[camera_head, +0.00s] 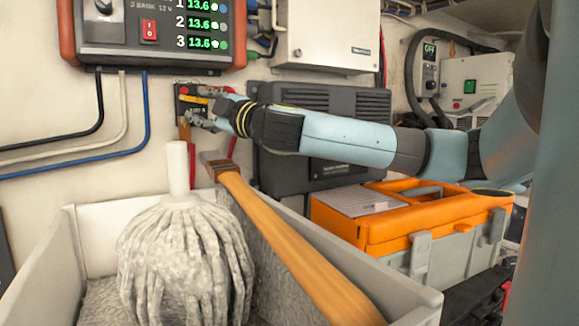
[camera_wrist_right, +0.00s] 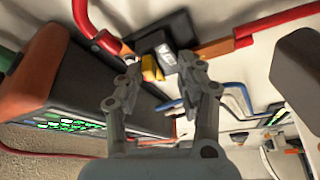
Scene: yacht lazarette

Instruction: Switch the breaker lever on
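The breaker (camera_head: 184,92) is a small dark box on the white wall under the battery panel, with a short yellow lever (camera_head: 199,99). My right gripper (camera_head: 201,108) reaches in from the right and is right at the breaker, partly covering it. In the right wrist view, the yellow lever (camera_wrist_right: 149,68) shows between the two fingertips of my right gripper (camera_wrist_right: 160,78), nearer the left one. The fingers are spread apart. I cannot tell whether either finger touches the lever. A white label sits beside it. My left gripper is not in view.
A battery panel (camera_head: 150,62) with green readouts hangs above the breaker. Copper ends and red cables flank it. A grey bin (camera_head: 60,262) with a mop (camera_head: 185,262) and a wooden handle (camera_head: 290,245) stands below. A dark ribbed unit (camera_head: 345,100) and an orange toolbox (camera_head: 395,232) are to the right.

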